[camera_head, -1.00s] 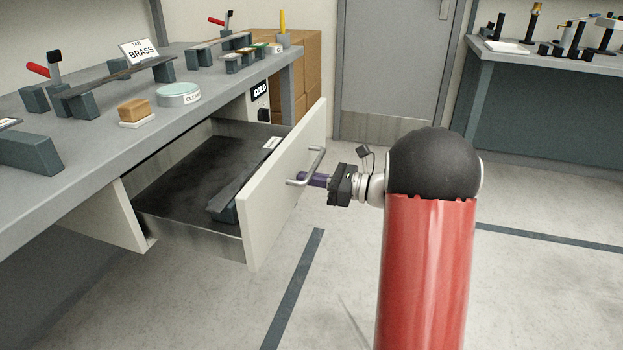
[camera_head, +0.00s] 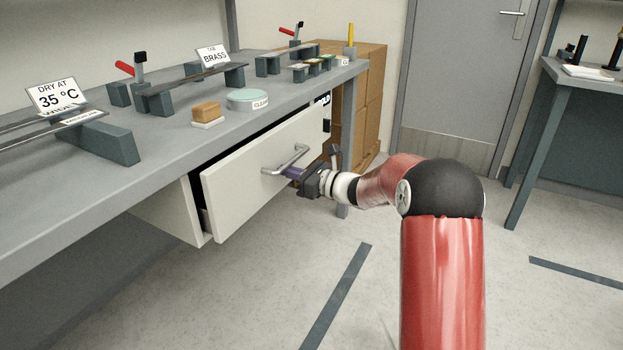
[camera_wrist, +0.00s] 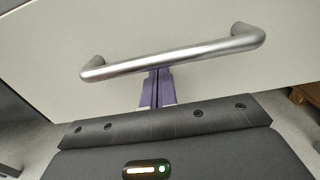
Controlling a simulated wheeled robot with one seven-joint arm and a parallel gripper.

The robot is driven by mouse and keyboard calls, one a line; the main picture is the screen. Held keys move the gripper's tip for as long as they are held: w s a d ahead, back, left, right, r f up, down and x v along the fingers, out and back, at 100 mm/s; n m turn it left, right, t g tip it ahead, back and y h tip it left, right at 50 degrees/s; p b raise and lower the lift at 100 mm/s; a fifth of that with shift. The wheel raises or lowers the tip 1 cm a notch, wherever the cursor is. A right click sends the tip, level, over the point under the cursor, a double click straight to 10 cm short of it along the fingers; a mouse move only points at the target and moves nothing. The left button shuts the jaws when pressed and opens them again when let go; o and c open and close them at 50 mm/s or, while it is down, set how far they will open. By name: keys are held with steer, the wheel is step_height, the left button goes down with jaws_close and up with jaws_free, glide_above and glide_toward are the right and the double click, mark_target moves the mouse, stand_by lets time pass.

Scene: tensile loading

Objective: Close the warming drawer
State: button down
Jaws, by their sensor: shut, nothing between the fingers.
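The warming drawer (camera_head: 250,185) is under the grey workbench (camera_head: 60,190), its pale front standing a little out from the bench, with a narrow dark gap along its top and left side. Its inside is mostly hidden. A metal bar handle (camera_head: 287,160) is on the front; the handle also shows in the wrist view (camera_wrist: 175,58). My gripper (camera_head: 290,172) is shut and empty, its purple fingers at the drawer front by the handle. In the wrist view the fingertips (camera_wrist: 157,75) reach under the bar toward the front; whether they touch it I cannot tell.
On the bench are a drying sign (camera_head: 57,96), a brass sign (camera_head: 213,56), a brown block (camera_head: 206,111) and a round green-topped container (camera_head: 248,98). Cardboard boxes (camera_head: 362,95) stand beyond the bench. A second table (camera_head: 545,120) is at the right. The floor between is open.

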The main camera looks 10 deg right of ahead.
mark_target(276, 167)
steer(key=x, duration=0.3)
steer(key=shift+a, duration=0.1)
steer(key=shift+w+a+r, duration=0.1)
steer(key=shift+w+a, duration=0.05)
steer(key=shift+a+r, duration=0.1)
steer(key=shift+a, duration=0.05)
